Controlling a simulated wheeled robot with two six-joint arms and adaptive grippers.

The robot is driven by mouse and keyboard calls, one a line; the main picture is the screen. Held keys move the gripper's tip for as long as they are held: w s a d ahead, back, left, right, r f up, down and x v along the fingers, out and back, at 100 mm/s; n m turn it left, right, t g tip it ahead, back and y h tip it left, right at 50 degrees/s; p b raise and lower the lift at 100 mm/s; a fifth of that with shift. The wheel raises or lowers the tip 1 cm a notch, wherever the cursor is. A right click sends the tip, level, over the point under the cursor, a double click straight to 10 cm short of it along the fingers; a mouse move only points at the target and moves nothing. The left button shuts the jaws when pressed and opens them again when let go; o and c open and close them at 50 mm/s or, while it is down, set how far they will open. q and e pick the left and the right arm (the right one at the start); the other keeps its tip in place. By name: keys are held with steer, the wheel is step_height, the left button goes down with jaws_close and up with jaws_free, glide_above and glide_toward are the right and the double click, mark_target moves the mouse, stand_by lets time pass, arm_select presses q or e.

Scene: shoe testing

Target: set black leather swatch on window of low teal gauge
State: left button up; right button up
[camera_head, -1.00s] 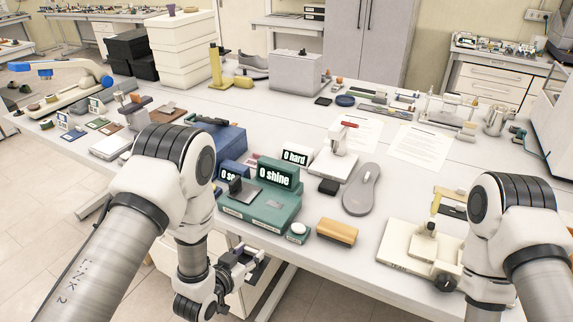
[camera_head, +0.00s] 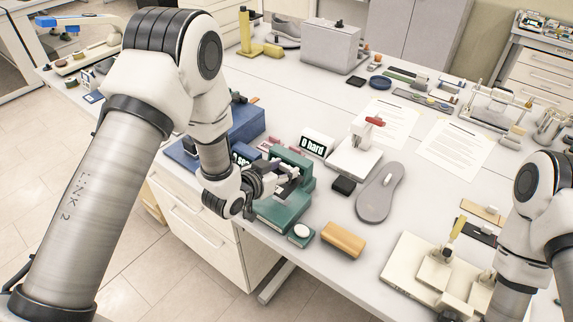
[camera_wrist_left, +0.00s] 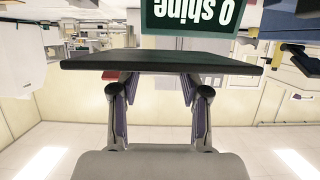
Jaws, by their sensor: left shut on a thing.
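The low teal gauge (camera_head: 272,214) sits near the table's front edge. Its raised display block (camera_head: 298,163) is partly covered by my left gripper (camera_head: 287,182), and its window is hidden. In the left wrist view the display (camera_wrist_left: 190,15) reads "0 shine" upside down. My left gripper, also in that view (camera_wrist_left: 158,82), is shut on the black leather swatch (camera_wrist_left: 160,61), a thin dark square seen nearly edge-on. In the head view the gripper is over the gauge; I cannot tell if the swatch touches it. My right gripper is not in view; only its arm shows.
A small teal block with a white disc (camera_head: 301,234) and an orange-tan block (camera_head: 344,239) lie right of the gauge. Blue gauge (camera_head: 236,131) is behind left. The "0 hard" tester (camera_head: 354,160), black block (camera_head: 344,186) and grey insole (camera_head: 380,192) stand to the right.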

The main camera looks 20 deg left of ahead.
mark_target(284, 185)
arm_select(q)
steer(key=shift+s+a+r, duration=0.1)
steer(key=shift+s+r, duration=0.05)
steer(key=shift+s, duration=0.2)
steer(key=shift+w+d, duration=0.1)
steer(key=shift+d, duration=0.1)
steer(key=shift+w+d+f+b, duration=0.2)
steer(key=shift+w+f+b, duration=0.15)
steer(key=shift+f, duration=0.25)
steer(key=shift+w+d+f+b, duration=0.15)
steer(key=shift+w+f+b, duration=0.1)
steer(key=shift+f+b, duration=0.3)
steer(key=shift+s+a+f+b, duration=0.1)
steer(key=shift+a+f+b, duration=0.1)
steer(key=shift+f+b, duration=0.7)
steer(key=shift+s+a+f+b, duration=0.1)
steer(key=shift+s+f+b, duration=0.1)
steer(key=shift+f+b, duration=0.45)
steer(key=shift+f, duration=0.35)
steer(key=shift+w+f, duration=0.15)
steer(key=shift+w, duration=0.1)
steer(key=shift+s, duration=0.15)
